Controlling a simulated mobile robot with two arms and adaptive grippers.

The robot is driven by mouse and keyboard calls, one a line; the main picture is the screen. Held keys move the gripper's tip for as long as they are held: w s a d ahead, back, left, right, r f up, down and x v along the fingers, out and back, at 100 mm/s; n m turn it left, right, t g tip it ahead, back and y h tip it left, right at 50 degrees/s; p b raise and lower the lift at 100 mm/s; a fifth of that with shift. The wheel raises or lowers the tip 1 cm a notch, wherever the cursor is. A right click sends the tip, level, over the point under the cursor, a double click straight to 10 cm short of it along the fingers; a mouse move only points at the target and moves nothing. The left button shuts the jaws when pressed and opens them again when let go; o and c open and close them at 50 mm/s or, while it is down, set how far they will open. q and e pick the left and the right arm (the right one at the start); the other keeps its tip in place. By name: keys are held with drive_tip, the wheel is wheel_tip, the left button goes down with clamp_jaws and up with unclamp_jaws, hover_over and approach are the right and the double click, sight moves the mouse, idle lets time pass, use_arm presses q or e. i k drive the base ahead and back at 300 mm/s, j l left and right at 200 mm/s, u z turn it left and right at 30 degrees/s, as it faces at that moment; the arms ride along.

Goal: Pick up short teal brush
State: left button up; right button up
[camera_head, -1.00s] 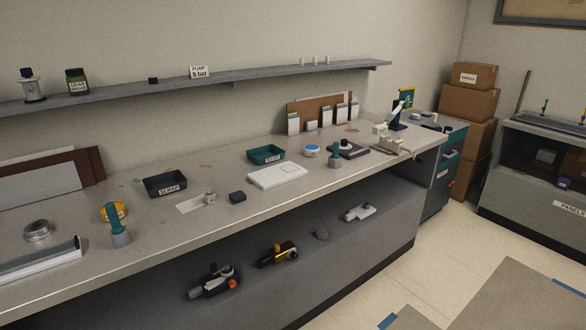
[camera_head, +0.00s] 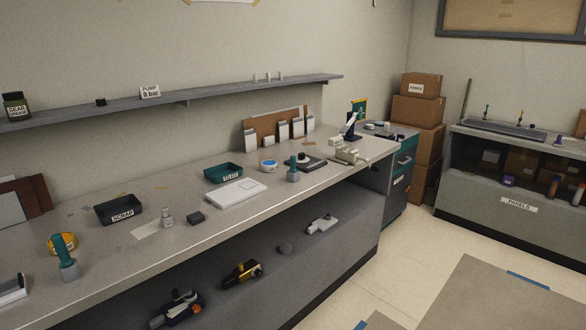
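Two upright teal-handled brush-like tools with grey lower ends stand on the long grey workbench (camera_head: 120,262). One teal brush (camera_head: 66,257) is at the near left, in front of a yellow round container (camera_head: 62,243). The other teal brush (camera_head: 293,170) is farther along, near the middle of the bench. I cannot tell from this view which is the short one. Neither of my grippers is in view.
A black SCRAP tray (camera_head: 119,210), a teal TO KIT tray (camera_head: 223,173), a white flat case (camera_head: 236,192) and a small dark block (camera_head: 196,218) lie between the brushes. Power tools sit on the lower shelf. A PANELS counter (camera_head: 480,195) stands right; open floor (camera_head: 415,240) lies between.

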sight(292, 170)
drive_tip(key=i+j+z, duration=0.3)
drive_tip(key=i, duration=0.3)
drive_tip(key=i+j+z, duration=0.3)
drive_tip(key=i+j, duration=0.2)
drive_tip(key=i, duration=0.1)
